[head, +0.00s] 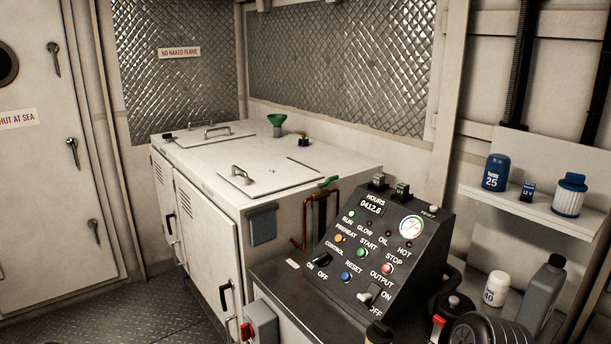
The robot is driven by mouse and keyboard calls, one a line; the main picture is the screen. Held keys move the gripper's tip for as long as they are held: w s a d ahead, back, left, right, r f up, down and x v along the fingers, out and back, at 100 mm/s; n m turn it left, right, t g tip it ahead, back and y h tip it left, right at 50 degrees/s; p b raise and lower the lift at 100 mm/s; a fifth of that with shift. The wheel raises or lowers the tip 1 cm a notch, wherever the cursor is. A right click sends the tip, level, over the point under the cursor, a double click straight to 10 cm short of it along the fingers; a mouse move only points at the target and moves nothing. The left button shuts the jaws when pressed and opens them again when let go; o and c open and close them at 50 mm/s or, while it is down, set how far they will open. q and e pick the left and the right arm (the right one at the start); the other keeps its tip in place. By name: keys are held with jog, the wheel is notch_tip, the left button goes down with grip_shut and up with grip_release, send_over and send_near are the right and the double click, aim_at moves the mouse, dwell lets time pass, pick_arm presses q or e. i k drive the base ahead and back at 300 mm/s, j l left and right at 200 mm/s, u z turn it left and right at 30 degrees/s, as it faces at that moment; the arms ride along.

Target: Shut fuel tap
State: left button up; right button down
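A green lever handle (328,182) sits on the right end of the white cabinet's top edge, above a copper pipe (305,222) that runs down the cabinet's side. It looks like the fuel tap, but no label on it is readable. The lever lies roughly level, slanting up slightly to the right. Its valve body is too small to make out. Neither of my grippers is in view.
The black control panel (385,250) stands close in front of the tap. A shelf (530,208) with bottles and a filter is at right. Floor (150,310) shows at lower left.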

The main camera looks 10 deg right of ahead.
aim_at(320, 186)
jog(key=i+j+z, duration=0.2)
jog(key=j, duration=0.5)
jog(key=i+j+z, duration=0.2)
jog(key=j, duration=0.5)
jog(key=i+j+z, duration=0.2)
jog(key=j, duration=0.55)
jog(key=i+j+z, duration=0.2)
jog(key=j, duration=0.6)
jog(key=j+z, duration=0.2)
jog(key=j, duration=0.55)
